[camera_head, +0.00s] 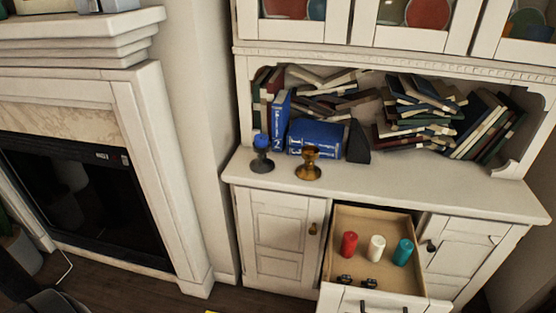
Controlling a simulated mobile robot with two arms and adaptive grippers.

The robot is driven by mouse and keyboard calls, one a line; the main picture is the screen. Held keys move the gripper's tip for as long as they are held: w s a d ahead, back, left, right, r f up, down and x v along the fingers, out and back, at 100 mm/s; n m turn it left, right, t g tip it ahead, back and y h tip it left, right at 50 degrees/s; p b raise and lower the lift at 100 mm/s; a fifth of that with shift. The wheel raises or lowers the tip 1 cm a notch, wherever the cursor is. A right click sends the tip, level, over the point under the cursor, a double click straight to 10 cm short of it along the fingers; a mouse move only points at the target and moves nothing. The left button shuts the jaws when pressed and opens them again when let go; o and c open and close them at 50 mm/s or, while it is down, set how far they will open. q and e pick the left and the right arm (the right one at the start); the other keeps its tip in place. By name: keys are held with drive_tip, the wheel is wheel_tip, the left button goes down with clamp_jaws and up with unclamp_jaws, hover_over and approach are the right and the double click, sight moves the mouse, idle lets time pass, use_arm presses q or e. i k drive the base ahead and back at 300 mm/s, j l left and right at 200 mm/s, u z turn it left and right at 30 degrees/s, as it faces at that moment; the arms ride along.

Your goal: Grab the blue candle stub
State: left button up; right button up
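The blue candle stub (261,141) stands upright in a dark candle holder (262,163) on the left end of the white cabinet's counter (400,187). Only the short blue top shows above the holder's cup. Neither of my grippers can be made out in the head view.
A brass candle holder (308,165) stands just right of the dark one, with blue books (315,136) behind. Below, an open drawer (346,220) juts out with a red candle (349,244), white candle (376,248) and teal candle (403,252). A fireplace (150,150) is at left.

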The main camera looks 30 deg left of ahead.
sight(262, 140)
drive_tip(key=j, duration=0.95)
drive_tip(key=i+j, duration=0.15)
drive_tip(key=j, duration=0.85)
drive_tip(key=z, duration=0.05)
